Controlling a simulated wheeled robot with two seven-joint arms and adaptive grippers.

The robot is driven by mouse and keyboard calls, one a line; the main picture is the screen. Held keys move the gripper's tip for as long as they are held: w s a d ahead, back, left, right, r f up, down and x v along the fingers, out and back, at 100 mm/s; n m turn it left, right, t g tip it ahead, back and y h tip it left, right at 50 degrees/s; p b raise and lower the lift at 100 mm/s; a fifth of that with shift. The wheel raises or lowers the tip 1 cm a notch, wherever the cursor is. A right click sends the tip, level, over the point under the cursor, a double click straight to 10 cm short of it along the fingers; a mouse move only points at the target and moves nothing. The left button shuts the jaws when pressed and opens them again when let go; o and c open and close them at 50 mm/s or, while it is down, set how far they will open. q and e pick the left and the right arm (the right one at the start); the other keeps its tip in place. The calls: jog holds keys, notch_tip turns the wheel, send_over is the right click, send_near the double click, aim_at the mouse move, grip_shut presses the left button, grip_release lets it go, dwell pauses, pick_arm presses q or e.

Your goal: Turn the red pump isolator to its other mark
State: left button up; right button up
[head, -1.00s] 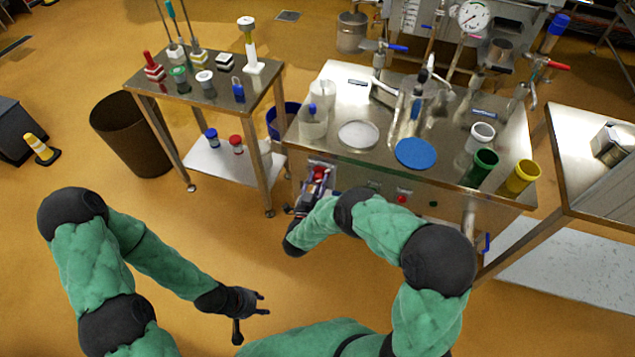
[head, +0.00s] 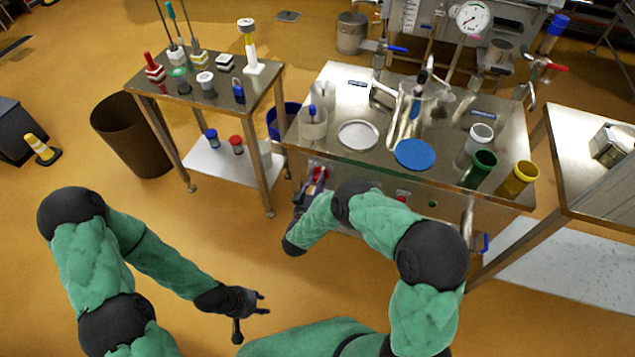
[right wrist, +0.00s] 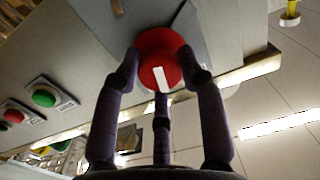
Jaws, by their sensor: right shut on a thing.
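The red pump isolator (right wrist: 160,58) is a round red knob with a white pointer bar on a grey panel. In the head view a bit of its red (head: 321,172) shows on the front of the steel bench. My right gripper (right wrist: 162,75) is shut on the knob, its dark fingers around the rim; it also shows in the head view (head: 314,185). The white bar points towards the lower middle of the wrist picture, tilted slightly. The marks around the knob cannot be read. My left gripper (head: 262,304) is open and empty above the floor, away from the bench.
A green button (right wrist: 44,98) and a red button (right wrist: 14,116) sit on the same panel beside the isolator. The steel bench (head: 345,83) bears cups, a blue disc and glassware. A side table (head: 212,95) and brown bin (head: 132,135) stand to the left.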

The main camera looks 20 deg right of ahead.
jog(key=n+p, duration=0.1)
jog(key=n, duration=0.9)
jog(key=shift+n+g, duration=0.3)
jog(key=shift+n, duration=0.1)
jog(key=shift+s+f, duration=0.1)
dwell(0.3)
jog(key=o, duration=1.1)
jog(key=shift+o, duration=0.2)
jog(key=shift+a, duration=0.1)
jog(key=v, duration=1.1)
jog(key=shift+s+a, duration=0.3)
